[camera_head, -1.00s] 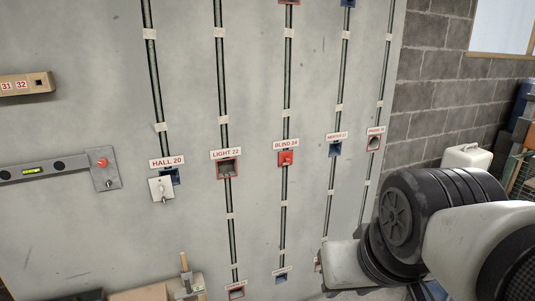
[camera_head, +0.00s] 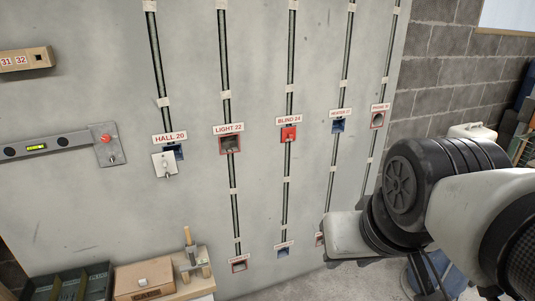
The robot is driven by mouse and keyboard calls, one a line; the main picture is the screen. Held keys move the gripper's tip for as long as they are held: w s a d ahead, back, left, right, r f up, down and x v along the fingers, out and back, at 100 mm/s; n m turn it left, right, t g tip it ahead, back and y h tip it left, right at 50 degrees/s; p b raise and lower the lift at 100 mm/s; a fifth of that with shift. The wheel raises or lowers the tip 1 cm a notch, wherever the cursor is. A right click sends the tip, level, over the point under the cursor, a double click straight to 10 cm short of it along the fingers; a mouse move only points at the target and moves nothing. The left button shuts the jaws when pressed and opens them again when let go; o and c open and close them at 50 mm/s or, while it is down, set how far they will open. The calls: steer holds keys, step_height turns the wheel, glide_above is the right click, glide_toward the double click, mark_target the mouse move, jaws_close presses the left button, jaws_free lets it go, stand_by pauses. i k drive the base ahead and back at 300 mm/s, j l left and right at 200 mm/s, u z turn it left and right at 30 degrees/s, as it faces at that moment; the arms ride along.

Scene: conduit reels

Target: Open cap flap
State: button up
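A white plate (camera_head: 165,165) with a small fitting hangs tilted over part of the blue HALL 20 box (camera_head: 173,152). The LIGHT 22 box (camera_head: 230,143) has a red rim and a dark open front. My arm shows at the right, away from these boxes. My gripper's fingers are not in view.
A level (camera_head: 48,147) ends in a grey plate with a red knob at the left. Below stand a wooden box (camera_head: 144,279), a green tray (camera_head: 68,283) and a wooden-handled tool (camera_head: 188,243). A white canister (camera_head: 472,132) stands at the right. The panel's middle front looks clear.

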mark_target(145, 275)
steer(key=i+l+u, duration=0.1)
steer(key=i+l, duration=0.2)
steer(key=k+l, duration=0.1)
steer(key=k, duration=0.8)
steer(key=i+j+u, duration=0.25)
steer(key=i+j, duration=0.6)
steer(key=j, duration=0.35)
steer(key=i+j+u, duration=0.3)
steer(key=i+j, duration=0.7)
